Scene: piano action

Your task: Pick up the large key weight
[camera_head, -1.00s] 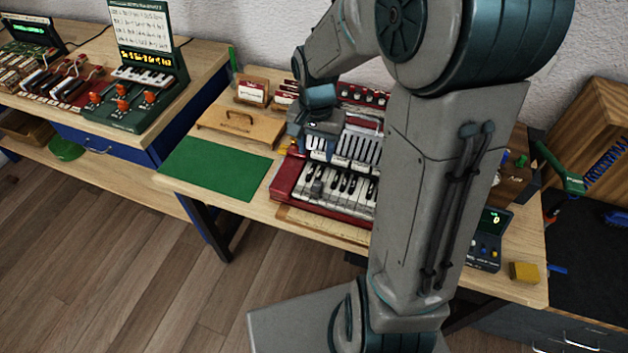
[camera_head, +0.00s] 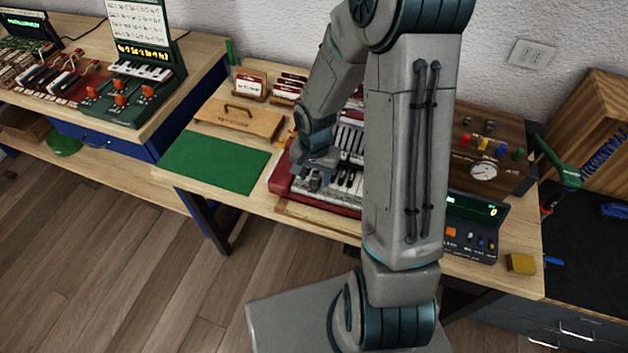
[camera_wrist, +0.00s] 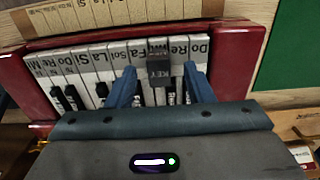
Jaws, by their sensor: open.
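A dark grey block with the lettering "KEY" (camera_wrist: 158,70), which looks like the key weight, stands on the white keys of the red piano keyboard (camera_wrist: 236,55) near its right end in the wrist view. My gripper (camera_wrist: 160,75) is open with its two blue fingers over the keys, one on each side of the block. Gaps show between the fingers and the block. In the head view my gripper (camera_head: 314,172) is low over the left end of the red keyboard (camera_head: 280,180); my arm hides much of the keyboard.
A green mat (camera_head: 215,160) lies left of the keyboard, with a wooden board with a handle (camera_head: 238,118) behind it. A scale-like device with a display (camera_head: 472,225) and a yellow block (camera_head: 521,263) are at the right. A wooden box with a dial (camera_head: 490,150) stands behind.

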